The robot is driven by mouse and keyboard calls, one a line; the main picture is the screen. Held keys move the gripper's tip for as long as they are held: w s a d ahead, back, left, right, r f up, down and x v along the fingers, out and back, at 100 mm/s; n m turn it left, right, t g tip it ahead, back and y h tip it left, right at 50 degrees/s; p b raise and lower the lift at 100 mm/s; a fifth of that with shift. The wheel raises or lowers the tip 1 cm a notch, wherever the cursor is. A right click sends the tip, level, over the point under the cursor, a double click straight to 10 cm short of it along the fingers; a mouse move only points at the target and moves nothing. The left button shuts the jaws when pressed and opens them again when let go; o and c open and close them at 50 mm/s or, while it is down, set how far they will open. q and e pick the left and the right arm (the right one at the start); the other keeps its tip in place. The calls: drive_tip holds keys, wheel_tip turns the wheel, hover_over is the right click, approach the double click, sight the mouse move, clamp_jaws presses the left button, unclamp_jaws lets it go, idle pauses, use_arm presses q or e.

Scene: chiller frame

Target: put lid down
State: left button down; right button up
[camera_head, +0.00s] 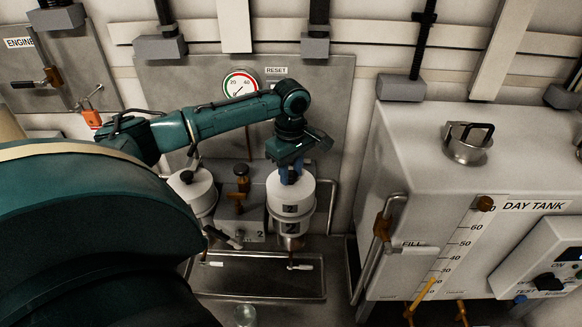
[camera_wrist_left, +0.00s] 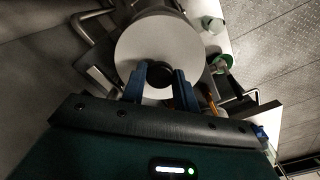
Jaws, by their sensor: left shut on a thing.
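A round white lid (camera_head: 290,187) with a small label marked 2 sits over or just above the filter housing (camera_head: 290,228), also marked 2. I cannot tell whether the lid touches the housing. My left gripper (camera_head: 291,173) comes down from above and is shut on the lid's dark knob. In the left wrist view, the blue fingers (camera_wrist_left: 162,84) stand either side of the black knob (camera_wrist_left: 158,74), with the white lid top (camera_wrist_left: 150,42) facing me. My right gripper is not in view.
Another white-topped housing (camera_head: 190,188) stands to the left, with a brown-knobbed valve (camera_head: 241,172) between. A metal tray (camera_head: 225,289) lies below. A round gauge (camera_head: 240,84) is on the panel behind. The day tank (camera_head: 400,150) stands close on the right.

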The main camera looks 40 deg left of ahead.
use_arm(q)
drive_tip(key=shift+f, duration=0.4)
drive_tip(key=c, duration=1.1)
unclamp_jaws()
wheel_tip(320, 180, up, 13)
drive_tip(key=shift+r+b, duration=0.1)
drive_tip(key=shift+b, duration=0.3)
